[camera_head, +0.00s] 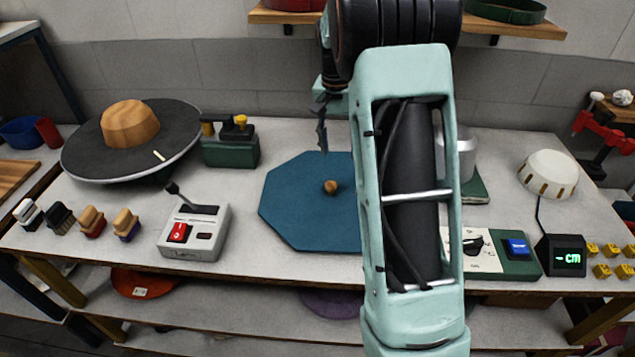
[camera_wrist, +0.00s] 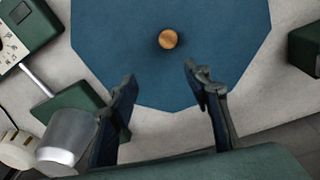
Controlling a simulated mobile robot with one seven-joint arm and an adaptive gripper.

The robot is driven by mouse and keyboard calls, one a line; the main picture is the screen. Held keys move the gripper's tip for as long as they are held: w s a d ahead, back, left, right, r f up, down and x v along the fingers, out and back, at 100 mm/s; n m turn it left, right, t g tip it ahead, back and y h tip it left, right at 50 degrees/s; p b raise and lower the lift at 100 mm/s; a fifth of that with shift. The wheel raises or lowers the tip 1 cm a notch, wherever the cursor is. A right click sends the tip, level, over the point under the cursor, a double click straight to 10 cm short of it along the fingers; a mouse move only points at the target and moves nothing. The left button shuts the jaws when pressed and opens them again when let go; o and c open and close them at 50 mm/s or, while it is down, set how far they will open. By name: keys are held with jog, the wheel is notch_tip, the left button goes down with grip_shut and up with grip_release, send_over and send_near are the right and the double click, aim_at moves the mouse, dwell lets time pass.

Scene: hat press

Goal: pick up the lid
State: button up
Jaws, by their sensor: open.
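The lid (camera_head: 295,215) is a flat blue octagonal panel with a small round wooden knob (camera_head: 330,187) at its middle. It lies on the grey worktable, and my arm covers its right part in the head view. In the wrist view the lid (camera_wrist: 120,40) fills the upper middle, with its knob (camera_wrist: 168,39) beyond my fingertips. My gripper (camera_wrist: 163,78) is open and empty, its two fingers spread either side of a line to the knob. In the head view my gripper (camera_head: 322,140) hangs above the far part of the lid, partly hidden by my arm.
A lever box with a red switch (camera_head: 194,232) stands left of the lid. Behind it are a green device (camera_head: 230,148) and a wide dark disc (camera_head: 88,150) with a wooden crown block. A metal cylinder (camera_wrist: 70,138) stands near my left finger in the wrist view.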

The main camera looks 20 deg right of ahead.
notch_tip(320, 180, down, 2)
jog(key=a+m+y, duration=0.1)
jog(key=a+m, duration=0.1)
send_over(331, 184)
jog(key=shift+g, duration=0.3)
notch_tip(331, 184, down, 5)
jog(key=shift+s+r, duration=0.1)
jog(key=shift+s, duration=0.05)
jog(key=shift+f+p, duration=0.5)
jog(key=shift+f, duration=2.4)
grip_shut()
